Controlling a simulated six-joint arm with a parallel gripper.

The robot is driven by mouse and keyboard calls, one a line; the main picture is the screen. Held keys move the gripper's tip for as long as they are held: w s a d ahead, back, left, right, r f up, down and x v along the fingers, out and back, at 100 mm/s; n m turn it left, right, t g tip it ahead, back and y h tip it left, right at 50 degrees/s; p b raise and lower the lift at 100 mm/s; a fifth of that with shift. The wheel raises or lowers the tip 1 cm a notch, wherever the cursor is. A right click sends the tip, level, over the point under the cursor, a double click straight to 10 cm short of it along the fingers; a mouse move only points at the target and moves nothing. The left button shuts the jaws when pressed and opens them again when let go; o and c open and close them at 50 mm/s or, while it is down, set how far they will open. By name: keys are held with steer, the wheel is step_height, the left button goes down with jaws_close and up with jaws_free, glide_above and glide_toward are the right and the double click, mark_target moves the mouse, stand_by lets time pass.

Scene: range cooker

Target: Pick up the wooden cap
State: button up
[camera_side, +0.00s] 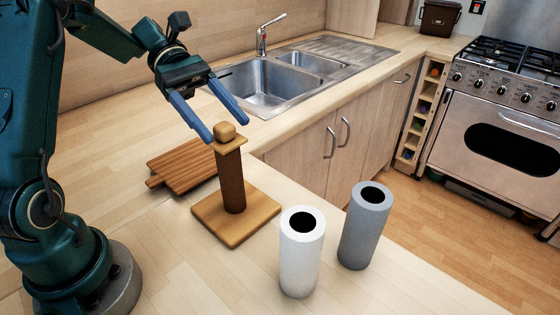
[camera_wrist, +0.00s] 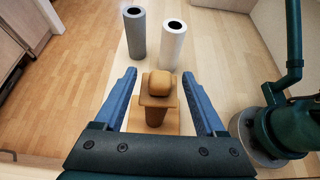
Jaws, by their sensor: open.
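The wooden cap (camera_side: 225,132) is a rounded light-wood knob on a small square plate. It sits on top of a dark brown post (camera_side: 232,181) that stands upright on a square wooden base (camera_side: 250,214). My gripper (camera_side: 227,122) is open, with its two blue fingers around the level of the cap in the side view. In the wrist view the cap (camera_wrist: 159,84) lies between the open fingers of my gripper (camera_wrist: 157,72), with a gap on each side.
A white cylinder (camera_side: 301,261) and a grey cylinder (camera_side: 364,231), each with a dark round opening on top, stand upright at the right of the post. A wooden board (camera_side: 184,168) lies behind it. A sink (camera_side: 262,84) and cooker (camera_side: 505,120) are farther back.

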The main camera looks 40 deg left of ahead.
mark_target(230, 134)
steer(key=shift+x, duration=2.35)
jaws_close()
